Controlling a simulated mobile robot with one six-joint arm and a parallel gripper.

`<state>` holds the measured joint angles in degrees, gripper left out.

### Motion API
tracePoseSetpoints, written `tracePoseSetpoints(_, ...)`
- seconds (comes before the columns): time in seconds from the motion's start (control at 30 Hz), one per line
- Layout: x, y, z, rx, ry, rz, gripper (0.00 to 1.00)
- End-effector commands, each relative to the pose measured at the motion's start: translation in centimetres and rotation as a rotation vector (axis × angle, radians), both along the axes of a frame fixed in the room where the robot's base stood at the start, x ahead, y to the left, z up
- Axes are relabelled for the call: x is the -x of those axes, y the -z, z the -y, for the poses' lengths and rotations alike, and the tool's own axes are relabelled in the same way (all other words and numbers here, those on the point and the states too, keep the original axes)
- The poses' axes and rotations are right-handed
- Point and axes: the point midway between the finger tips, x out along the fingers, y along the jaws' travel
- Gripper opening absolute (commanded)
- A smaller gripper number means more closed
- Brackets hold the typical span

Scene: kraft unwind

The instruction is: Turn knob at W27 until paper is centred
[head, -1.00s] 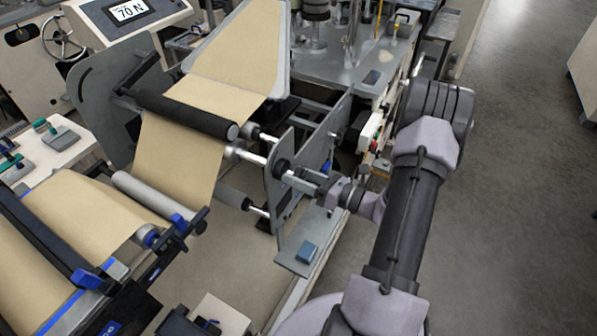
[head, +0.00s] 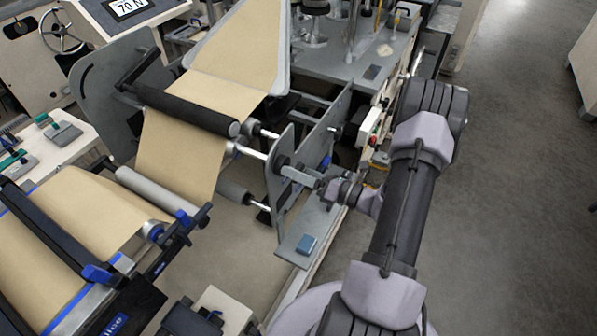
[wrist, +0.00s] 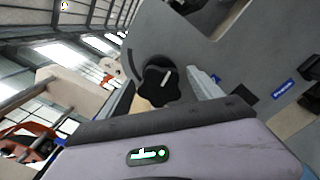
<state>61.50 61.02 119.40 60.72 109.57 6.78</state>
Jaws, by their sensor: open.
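A black lobed knob with a pale mark (wrist: 158,86) shows in the wrist view, on a round dark base against a grey side plate. My gripper (wrist: 165,92) is open, with one finger on each side of the knob in the picture; contact cannot be told. In the head view my gripper (head: 297,174) reaches the outer face of the side plate (head: 278,205), and mostly hides the knob. The brown kraft paper (head: 180,155) runs under a black roller (head: 185,112) and down. The W27 marking is not readable.
A grey ledge with a blue block (head: 307,244) lies below my gripper. A grey lower roller (head: 150,190) and a blue-trimmed frame (head: 60,240) stand left. A blue label (wrist: 285,88) is on the plate. The floor at right is clear.

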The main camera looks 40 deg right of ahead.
Motion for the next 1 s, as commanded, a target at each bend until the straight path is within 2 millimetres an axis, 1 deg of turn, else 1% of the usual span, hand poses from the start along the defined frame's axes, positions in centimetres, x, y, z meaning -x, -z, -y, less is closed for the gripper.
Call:
tracePoseSetpoints(0.07, 0.3, 0.0, 0.2, 0.0, 0.001, 0.0, 0.75)
tracePoseSetpoints(0.4, 5.4, 0.0, 2.3, 0.001, 0.004, 0.0, 0.75)
tracePoseSetpoints(0.5, 6.3, 0.0, 2.6, 0.001, 0.001, 0.0, 0.75)
tracePoseSetpoints(1.0, 6.5, 0.0, 2.7, 0.0, 0.0, 0.0, 0.75)
